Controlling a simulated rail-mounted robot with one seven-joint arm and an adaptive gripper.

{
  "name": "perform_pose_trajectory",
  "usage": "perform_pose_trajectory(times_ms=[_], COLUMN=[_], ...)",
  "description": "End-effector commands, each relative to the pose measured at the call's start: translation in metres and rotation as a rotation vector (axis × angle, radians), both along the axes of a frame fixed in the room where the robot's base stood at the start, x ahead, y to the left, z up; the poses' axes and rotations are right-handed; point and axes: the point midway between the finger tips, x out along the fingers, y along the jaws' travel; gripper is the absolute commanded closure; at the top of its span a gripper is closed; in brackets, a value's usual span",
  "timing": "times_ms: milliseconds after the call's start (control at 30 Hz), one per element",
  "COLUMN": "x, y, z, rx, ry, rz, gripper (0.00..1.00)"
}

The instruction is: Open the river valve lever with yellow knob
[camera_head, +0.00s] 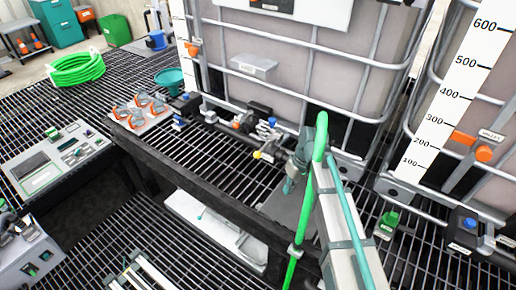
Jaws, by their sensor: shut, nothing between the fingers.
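The yellow knob (257,155) sits at the end of a small lever on the dark valve and pipe assembly (268,140). The assembly is low at the front of the middle caged tank. My arm rises from the lower right. My gripper (297,158) is a small grey shape at the arm's far end, just right of the valve assembly and apart from the yellow knob. It is shut and empty. The arm and the green hose partly hide it, and its fingertips are hard to make out. I cannot tell whether it touches the pipework.
The middle caged tank (300,68) stands behind the valve, with another tank with a number scale (455,90) at right. Orange-handled fittings (140,108) stand on a plate at left. A control panel (58,158) and coiled green hose (76,68) lie farther left. Grated floor surrounds them.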

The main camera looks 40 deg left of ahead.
Motion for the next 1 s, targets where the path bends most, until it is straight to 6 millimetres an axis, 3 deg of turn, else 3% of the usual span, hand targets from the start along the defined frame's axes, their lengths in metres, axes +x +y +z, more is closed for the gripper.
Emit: perform_pose_trajectory(times_ms=[33,300,500,700,1000], x=[0.013,0.038,0.039,0.037,0.036], y=[0.023,0.117,0.156,0.167,0.18], z=[0.014,0.117,0.177,0.189,0.152], rx=[0.027,0.164,0.226,0.241,0.24], ry=[-0.034,-0.215,-0.307,-0.331,-0.328], rz=[0.045,0.309,0.439,0.476,0.475], gripper=[1.0,1.0,1.0,1.0,1.0])
